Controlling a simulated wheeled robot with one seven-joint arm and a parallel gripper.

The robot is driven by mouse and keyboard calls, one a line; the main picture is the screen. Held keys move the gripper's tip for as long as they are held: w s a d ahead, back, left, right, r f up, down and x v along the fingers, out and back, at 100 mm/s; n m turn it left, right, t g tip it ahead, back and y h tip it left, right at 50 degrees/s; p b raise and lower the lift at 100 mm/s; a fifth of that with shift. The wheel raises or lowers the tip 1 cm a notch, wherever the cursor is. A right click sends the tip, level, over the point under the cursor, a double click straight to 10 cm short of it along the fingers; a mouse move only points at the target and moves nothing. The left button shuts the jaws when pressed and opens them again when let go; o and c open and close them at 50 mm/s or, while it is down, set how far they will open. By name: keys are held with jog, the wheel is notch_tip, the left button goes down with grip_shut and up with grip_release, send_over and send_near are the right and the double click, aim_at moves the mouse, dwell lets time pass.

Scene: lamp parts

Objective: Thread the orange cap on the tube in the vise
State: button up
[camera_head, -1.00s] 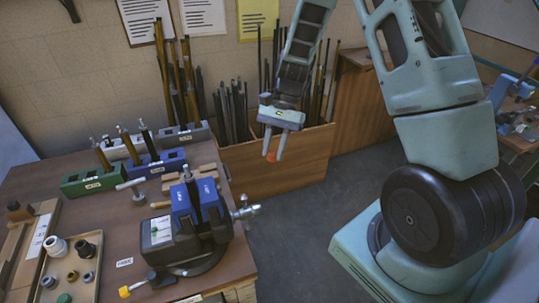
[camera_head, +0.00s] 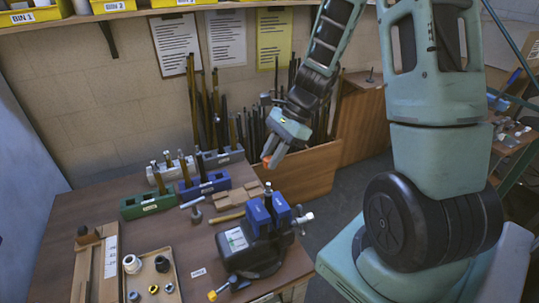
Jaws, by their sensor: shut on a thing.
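The vise (camera_head: 232,242) with blue jaws (camera_head: 258,214) stands at the right edge of the workbench. A short dark tube (camera_head: 268,190) stands upright between the jaws. My gripper (camera_head: 269,160) is above the tube in the picture, tilted with its fingers pointing down and left. It is shut on the small orange cap (camera_head: 266,161), which shows at the fingertips. A gap shows between cap and tube; their distance in depth is hard to tell. The cap's opening is hidden.
Green (camera_head: 146,206), blue (camera_head: 204,187) and grey (camera_head: 222,158) racks holding rods stand behind the vise. A tray (camera_head: 172,251) of fittings lies left. A hammer-like tool (camera_head: 196,210) lies near the vise. A wooden bin (camera_head: 308,172) of long rods stands behind my gripper.

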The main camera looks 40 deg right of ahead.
aim_at(269, 184)
jog(key=shift+f+b, duration=2.35)
jog(key=shift+f, duration=0.15)
jog(key=shift+a+f+b, duration=0.1)
jog(key=shift+f+b, duration=0.65)
jog(key=shift+f, duration=0.45)
dwell(0.7)
jog(key=shift+o, duration=0.7)
grip_shut()
jog(key=shift+s+f, duration=0.1)
jog(key=shift+f, duration=0.1)
jog(key=shift+f, duration=0.1)
